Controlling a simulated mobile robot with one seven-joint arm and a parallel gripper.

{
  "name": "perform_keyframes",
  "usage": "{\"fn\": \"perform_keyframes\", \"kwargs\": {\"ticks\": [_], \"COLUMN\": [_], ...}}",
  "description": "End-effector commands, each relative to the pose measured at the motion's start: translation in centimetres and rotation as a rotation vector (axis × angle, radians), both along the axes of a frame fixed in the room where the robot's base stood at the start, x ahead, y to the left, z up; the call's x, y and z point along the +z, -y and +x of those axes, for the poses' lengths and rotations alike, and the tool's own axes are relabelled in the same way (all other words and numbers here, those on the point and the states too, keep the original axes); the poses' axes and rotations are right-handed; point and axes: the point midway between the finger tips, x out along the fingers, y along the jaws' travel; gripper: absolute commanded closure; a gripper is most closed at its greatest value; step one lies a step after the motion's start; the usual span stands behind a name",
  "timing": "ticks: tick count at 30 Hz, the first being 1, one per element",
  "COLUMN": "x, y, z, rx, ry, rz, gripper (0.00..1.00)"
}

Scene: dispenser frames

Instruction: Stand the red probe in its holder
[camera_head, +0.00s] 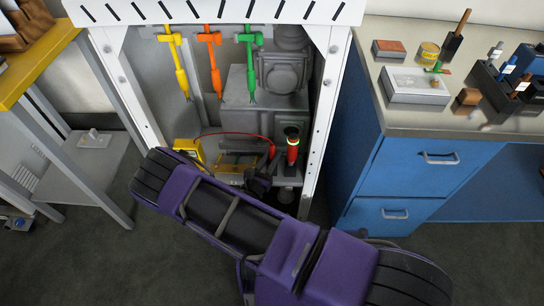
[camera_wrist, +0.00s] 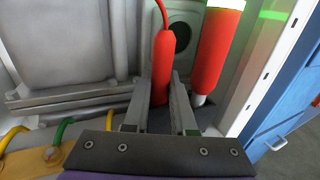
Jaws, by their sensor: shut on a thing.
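The red probe (camera_wrist: 165,58) stands between the two fingers of my gripper (camera_wrist: 163,88) in the wrist view, with a thin red lead coming from its top. The gripper is shut on it. In the head view the probe (camera_head: 271,151) shows as a small red piece just above my dark gripper (camera_head: 262,175), low inside the white cabinet. The red lead (camera_head: 235,134) arcs over from the yellow meter (camera_head: 188,149) at the left. The probe's lower end is hidden between the fingers. I cannot make out its holder for certain.
A grey housing (camera_head: 262,98) is behind. Yellow, orange and green tools (camera_head: 247,55) hang above. The cabinet's right post (camera_head: 325,115) is close by.

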Motion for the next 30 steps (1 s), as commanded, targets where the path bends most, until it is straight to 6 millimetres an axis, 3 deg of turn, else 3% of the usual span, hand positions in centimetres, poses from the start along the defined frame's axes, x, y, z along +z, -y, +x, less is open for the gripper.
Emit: {"fn": "perform_keyframes", "kwargs": {"ticks": [8, 9, 13, 24, 30], "x": [-0.4, -0.2, -0.2, 0.3, 0.1], "y": [0.0, 0.0, 0.0, 0.0, -1.5], "z": [0.0, 0.0, 0.0, 0.0, -2.9], "rx": [0.001, 0.001, 0.001, 0.000, 0.005], "ry": [0.001, 0.000, 0.000, 0.000, -0.002], "rz": [0.000, 0.000, 0.000, 0.000, 0.000], "gripper": [1.00, 0.69, 0.46, 0.46, 0.46]}}
